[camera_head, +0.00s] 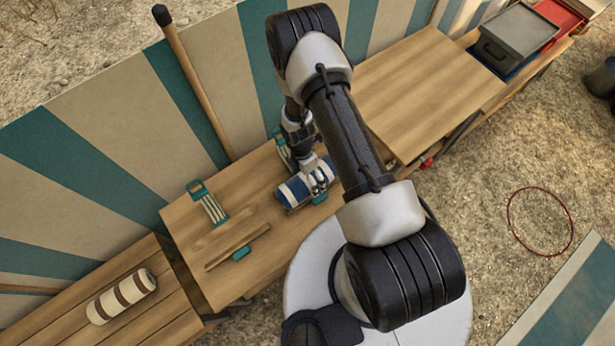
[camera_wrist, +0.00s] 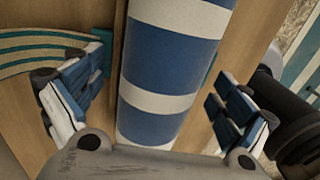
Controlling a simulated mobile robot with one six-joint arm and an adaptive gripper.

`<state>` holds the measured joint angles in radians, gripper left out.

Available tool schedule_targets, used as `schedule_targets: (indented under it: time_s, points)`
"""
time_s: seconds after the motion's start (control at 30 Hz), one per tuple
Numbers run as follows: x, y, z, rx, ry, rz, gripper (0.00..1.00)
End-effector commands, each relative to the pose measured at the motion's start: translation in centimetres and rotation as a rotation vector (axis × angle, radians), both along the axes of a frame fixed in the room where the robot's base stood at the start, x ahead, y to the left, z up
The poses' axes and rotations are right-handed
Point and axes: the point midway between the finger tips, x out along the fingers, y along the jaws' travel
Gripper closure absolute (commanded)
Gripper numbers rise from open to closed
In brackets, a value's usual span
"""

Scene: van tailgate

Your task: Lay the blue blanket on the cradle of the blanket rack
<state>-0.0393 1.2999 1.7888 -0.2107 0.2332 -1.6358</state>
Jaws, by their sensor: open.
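The blue blanket (camera_head: 295,191), a roll with blue and white bands, lies on the wooden tabletop under my gripper. In the wrist view the blanket (camera_wrist: 165,70) runs lengthwise between the two fingers. My gripper (camera_head: 318,178) is open, with one finger on each side of the roll and a visible gap on the right. Teal parts show at both sides of the roll, like a cradle, but the roll and my arm hide most of it. To the left, an empty cradle has a teal slatted back (camera_head: 208,203) and a wooden front rail (camera_head: 238,248).
A brown and white rolled blanket (camera_head: 122,296) lies on a lower bench at bottom left. A wooden pole (camera_head: 193,85) leans against the striped cloth behind. A bare wooden board (camera_head: 430,85) and a grey box (camera_head: 515,40) are at the upper right.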

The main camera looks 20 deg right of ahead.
Motion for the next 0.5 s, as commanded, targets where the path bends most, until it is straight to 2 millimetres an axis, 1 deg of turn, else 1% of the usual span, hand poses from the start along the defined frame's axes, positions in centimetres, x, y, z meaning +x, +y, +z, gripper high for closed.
schedule_targets:
  time_s: [0.17,0.27,0.37,0.5]
  points:
    - [0.0,0.0,0.2,0.0,0.0,0.0,0.05]
    - [0.3,0.1,1.0,0.0,-0.002,0.0,0.05]
    - [0.6,0.2,2.8,0.0,-0.004,0.0,0.05]
    - [1.2,0.3,5.8,0.0,-0.004,0.0,0.05]
